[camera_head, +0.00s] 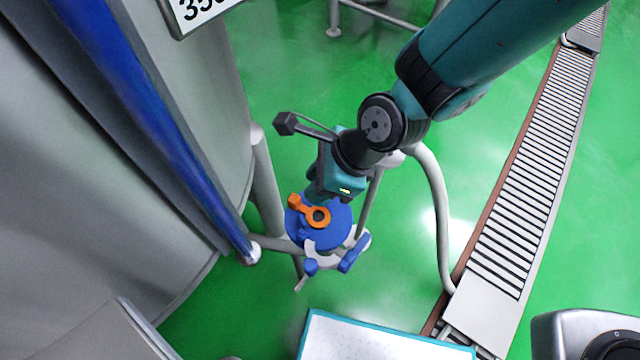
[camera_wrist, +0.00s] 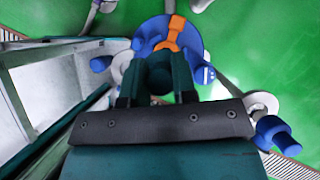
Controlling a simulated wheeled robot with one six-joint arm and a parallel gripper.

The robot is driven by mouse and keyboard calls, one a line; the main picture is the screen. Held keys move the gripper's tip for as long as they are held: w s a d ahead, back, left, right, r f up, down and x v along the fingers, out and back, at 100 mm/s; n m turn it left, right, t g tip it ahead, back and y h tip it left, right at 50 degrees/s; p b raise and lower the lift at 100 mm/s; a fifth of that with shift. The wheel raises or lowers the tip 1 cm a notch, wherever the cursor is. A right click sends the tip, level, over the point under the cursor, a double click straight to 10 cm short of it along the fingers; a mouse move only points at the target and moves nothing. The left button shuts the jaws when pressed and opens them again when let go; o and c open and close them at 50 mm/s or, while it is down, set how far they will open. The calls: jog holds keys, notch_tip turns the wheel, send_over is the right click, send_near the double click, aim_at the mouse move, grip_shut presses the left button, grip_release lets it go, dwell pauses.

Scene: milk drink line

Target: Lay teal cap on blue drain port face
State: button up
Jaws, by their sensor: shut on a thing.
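The blue drain port face (camera_head: 338,232) is a round blue disc on grey pipework, with an orange lever and ring (camera_head: 318,216) on it. The disc (camera_wrist: 146,33) and the orange part (camera_wrist: 174,32) also show in the wrist view, just beyond my fingers. My gripper (camera_head: 335,192) points down right at the disc. In the wrist view its two dark teal fingers (camera_wrist: 158,84) are shut on a dark teal piece (camera_wrist: 158,68), which appears to be the teal cap. It hides part of the disc; I cannot tell whether it touches it. The head view does not show the cap clearly.
A large grey tank (camera_head: 190,120) with a blue vertical strip stands close on the left. Grey pipe legs (camera_head: 440,220) surround the port. A slatted conveyor (camera_head: 530,190) runs along the right. A white, teal-edged top (camera_head: 370,340) lies at the front. Green floor is open between them.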

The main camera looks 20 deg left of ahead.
jog(key=shift+f+b, duration=3.35)
jog(key=shift+b, duration=0.25)
jog(key=shift+f+b, duration=0.5)
jog(key=shift+f, duration=0.65)
jog(key=shift+f, duration=0.2)
jog(key=o, duration=1)
jog(key=shift+w+r, duration=0.1)
jog(key=shift+r, duration=0.1)
jog(key=shift+w+d+r, duration=0.1)
jog(key=shift+r, duration=0.25)
jog(key=p+v, duration=0.1)
jog(key=v, duration=0.4)
jog(key=p+v, duration=0.1)
jog(key=v, duration=0.5)
jog(key=p+v, duration=0.2)
jog(key=v, duration=0.3)
jog(key=shift+s+d+r, duration=0.1)
jog(key=shift+s+d, duration=0.15)
jog(key=shift+d, duration=0.05)
